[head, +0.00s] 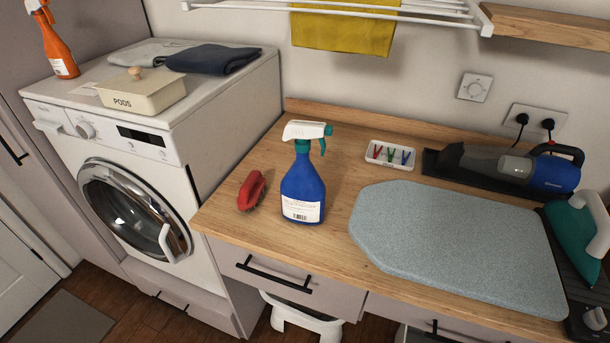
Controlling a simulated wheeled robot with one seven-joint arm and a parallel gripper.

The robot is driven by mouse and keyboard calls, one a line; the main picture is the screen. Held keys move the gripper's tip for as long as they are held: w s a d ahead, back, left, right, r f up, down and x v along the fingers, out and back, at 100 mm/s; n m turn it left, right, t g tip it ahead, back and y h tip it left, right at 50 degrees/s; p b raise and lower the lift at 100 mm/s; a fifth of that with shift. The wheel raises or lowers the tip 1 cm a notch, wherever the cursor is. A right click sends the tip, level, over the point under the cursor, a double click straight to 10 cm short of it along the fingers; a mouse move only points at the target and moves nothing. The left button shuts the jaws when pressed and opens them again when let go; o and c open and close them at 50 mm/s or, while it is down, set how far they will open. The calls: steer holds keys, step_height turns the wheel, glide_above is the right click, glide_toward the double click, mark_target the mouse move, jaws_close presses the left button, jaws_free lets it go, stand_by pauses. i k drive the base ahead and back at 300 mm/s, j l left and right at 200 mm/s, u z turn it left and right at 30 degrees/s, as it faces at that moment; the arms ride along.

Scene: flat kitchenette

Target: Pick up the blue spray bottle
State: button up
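The blue spray bottle (303,188) stands upright on the wooden counter, near its front left part. It has a white and teal spray head and a white label low on its front. The spray head points to the right. My gripper is not in the head view, and nothing is seen touching the bottle.
A red brush (252,190) lies close left of the bottle. A tray of pegs (390,155) is behind right, a grey ironing pad (455,240) to the right. A handheld vacuum (510,168) and iron (578,232) stand far right. A drying rack (400,12) hangs above.

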mark_target(303, 191)
steer(key=i+j+u, duration=0.1)
steer(key=j, duration=0.35)
steer(key=i+j+u, duration=0.1)
steer(key=j, duration=0.35)
steer(key=i+j+u, duration=0.1)
steer(key=j, duration=0.35)
steer(key=i, duration=0.05)
